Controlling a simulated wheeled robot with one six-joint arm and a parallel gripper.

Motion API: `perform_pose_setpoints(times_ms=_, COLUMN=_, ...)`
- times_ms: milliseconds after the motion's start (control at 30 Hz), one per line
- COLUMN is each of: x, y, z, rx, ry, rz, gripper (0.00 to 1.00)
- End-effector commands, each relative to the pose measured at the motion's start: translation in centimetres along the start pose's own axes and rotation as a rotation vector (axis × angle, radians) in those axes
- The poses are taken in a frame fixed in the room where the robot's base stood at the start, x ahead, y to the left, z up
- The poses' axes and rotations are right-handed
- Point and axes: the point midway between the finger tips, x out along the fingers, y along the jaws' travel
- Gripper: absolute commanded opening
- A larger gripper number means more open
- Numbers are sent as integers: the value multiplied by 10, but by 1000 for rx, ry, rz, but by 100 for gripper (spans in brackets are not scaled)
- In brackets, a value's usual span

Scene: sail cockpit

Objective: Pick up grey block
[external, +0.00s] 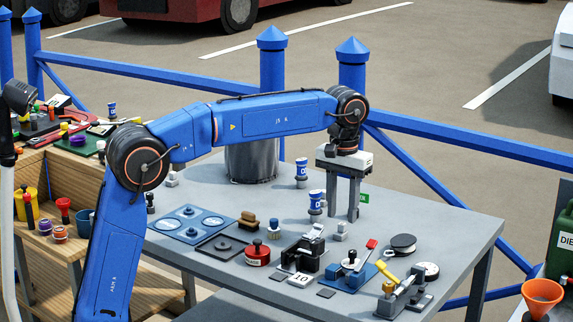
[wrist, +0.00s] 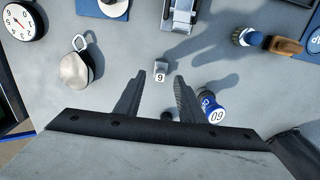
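A small grey block (external: 340,232) stands on the grey table, just below and in front of my gripper's fingertips. In the wrist view the grey block (wrist: 160,69) shows a white face with a digit, 9 or 6, and lies just beyond the gap between the fingers. My gripper (external: 343,214) points down with its two fingers apart and nothing between the tips. It also shows open in the wrist view (wrist: 159,82). A blue and white can (external: 316,203) stands close to the left of the fingers.
The can, marked 09 or 60, also shows close by the right finger (wrist: 212,108). The table (external: 440,217) is clear to the right.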

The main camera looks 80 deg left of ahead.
Motion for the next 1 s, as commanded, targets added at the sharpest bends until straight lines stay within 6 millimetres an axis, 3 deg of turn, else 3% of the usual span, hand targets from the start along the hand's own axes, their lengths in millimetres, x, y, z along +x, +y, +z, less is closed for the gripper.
perform_pose_setpoints(times_ms=200, x=25, y=-1, z=0, rx=0, ry=-1, rz=-1, gripper=36)
perform_pose_setpoints(times_ms=500, x=28, y=-1, z=-1, rx=0, ry=0, rz=0, gripper=36)
perform_pose_setpoints(times_ms=667, x=28, y=-1, z=-1, rx=0, ry=0, rz=0, gripper=0)
perform_pose_setpoints(times_ms=1000, x=26, y=-1, z=-1, rx=0, ry=0, rz=0, gripper=0)
